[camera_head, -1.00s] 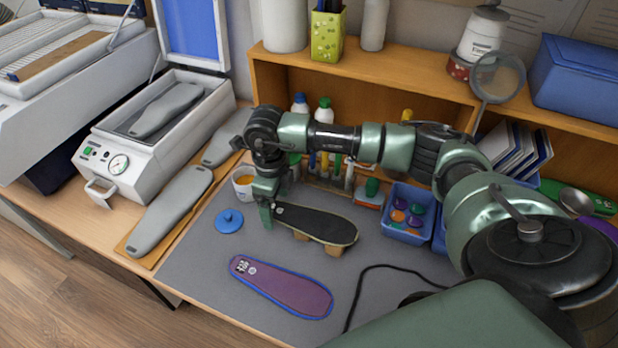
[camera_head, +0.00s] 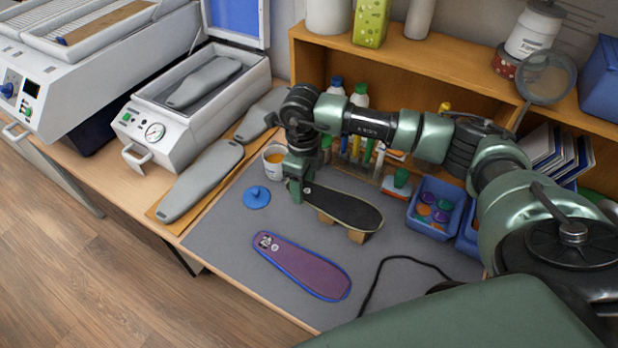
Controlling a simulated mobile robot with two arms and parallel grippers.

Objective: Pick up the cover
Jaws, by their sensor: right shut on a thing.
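My right gripper (camera_head: 298,196) points down and is shut on the left end of a black insole-shaped piece (camera_head: 345,209). That piece has a pale edge and lies over small wooden blocks (camera_head: 356,236) on the grey mat. A purple insole-shaped piece (camera_head: 301,266) with a blue border lies flat on the mat, in front of the gripper and apart from it. A round blue lid (camera_head: 256,198) with a knob lies to the gripper's left. I cannot tell which of these is the cover. The fingertips partly hide the black piece's left end. My left gripper is not in view.
A white cup (camera_head: 274,160) with orange contents stands close behind the gripper. Grey insole forms (camera_head: 201,179) and an open white press (camera_head: 137,120) are at left. Bottles, a blue bin (camera_head: 432,232) and a wooden shelf (camera_head: 399,70) stand behind. A black cable crosses the mat's right side.

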